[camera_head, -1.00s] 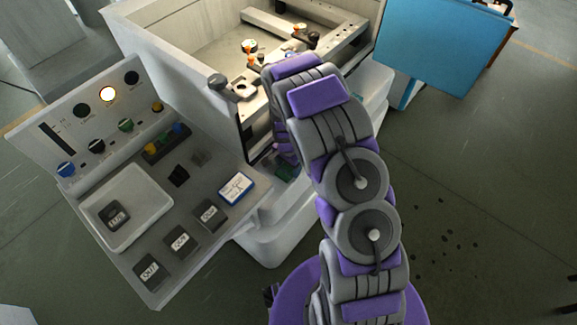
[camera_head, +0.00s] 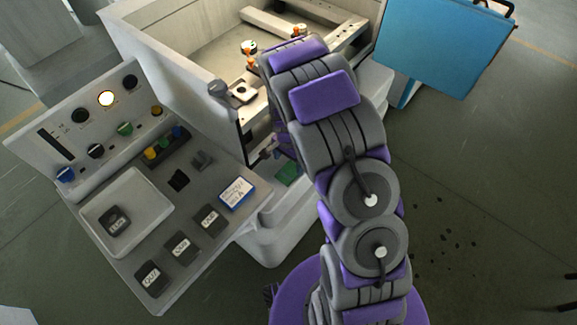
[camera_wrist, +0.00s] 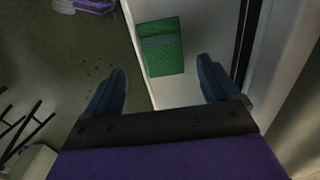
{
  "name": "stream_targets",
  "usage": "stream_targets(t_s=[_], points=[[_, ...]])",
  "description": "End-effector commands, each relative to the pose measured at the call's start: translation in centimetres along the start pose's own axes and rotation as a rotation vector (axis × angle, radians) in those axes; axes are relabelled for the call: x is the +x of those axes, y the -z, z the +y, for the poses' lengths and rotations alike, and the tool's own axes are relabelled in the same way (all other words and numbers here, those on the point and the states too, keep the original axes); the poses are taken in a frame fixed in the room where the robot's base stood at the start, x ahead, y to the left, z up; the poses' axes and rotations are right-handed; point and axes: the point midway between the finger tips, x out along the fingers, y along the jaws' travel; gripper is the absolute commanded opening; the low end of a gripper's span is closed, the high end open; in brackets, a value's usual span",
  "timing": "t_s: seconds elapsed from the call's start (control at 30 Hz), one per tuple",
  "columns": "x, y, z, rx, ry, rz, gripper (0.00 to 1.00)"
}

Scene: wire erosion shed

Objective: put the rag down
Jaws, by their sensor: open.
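The green rag (camera_wrist: 163,52) looks folded, with a darker band across it. It lies on a pale ledge (camera_wrist: 205,25) below my gripper. In the head view, the rag (camera_head: 288,173) shows as a small green patch on the low ledge at the front of the white machine, partly beside my arm. My gripper (camera_wrist: 161,72) is open, with one blue-grey finger on each side and nothing between them. The rag appears apart from both fingers. In the head view the gripper (camera_head: 268,149) is mostly hidden behind my arm.
A control console (camera_head: 100,115) with knobs stands at left, with a white tray (camera_head: 92,207) and several dark labelled blocks on its shelf. The open machine tank (camera_head: 165,50) is behind. A blue panel (camera_head: 445,45) stands at right. Floor at right is clear.

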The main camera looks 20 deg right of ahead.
Motion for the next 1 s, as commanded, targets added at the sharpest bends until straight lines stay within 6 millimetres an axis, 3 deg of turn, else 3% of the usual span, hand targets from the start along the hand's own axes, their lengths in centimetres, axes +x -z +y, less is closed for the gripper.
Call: stream_targets(t_s=[0.03,0.2,0.47,0.57,0.77,1.0], points=[[-1.6,0.2,-0.2,0.000,0.007,0.006,0.88],[-4.5,0.2,-0.2,-0.001,0.009,0.007,0.88],[-6.0,0.2,-0.1,-0.009,0.012,0.011,0.88],[-7.6,-0.1,0.6,-0.039,0.010,0.011,0.88],[-13.6,-2.2,4.0,-0.162,-0.002,-0.001,0.88],[-20.1,-6.1,9.2,-0.339,-0.018,-0.032,0.88]])
